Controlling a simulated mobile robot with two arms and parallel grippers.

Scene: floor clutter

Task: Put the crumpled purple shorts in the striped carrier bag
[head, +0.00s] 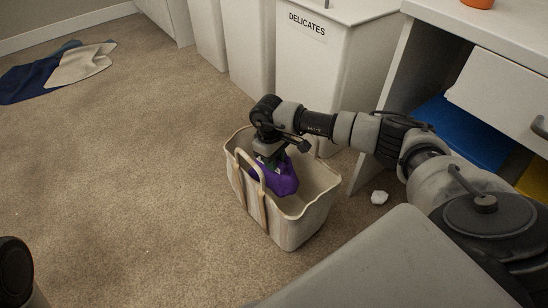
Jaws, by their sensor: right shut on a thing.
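The striped carrier bag (282,228) stands upright on the carpet, cream with tan stripes and raised handles. My right gripper (268,160) points down into its open top, behind the near handle. It is shut on the crumpled purple shorts (283,182), which hang inside the bag's opening, below rim level in part. Whether the shorts touch the bag's floor is hidden. My left gripper is not in view.
A white bin labelled DELICATES (310,80) stands behind the bag. A white desk (500,40) with a drawer is at right. Blue and beige cloths (80,66) lie at far left; the carpet between is clear.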

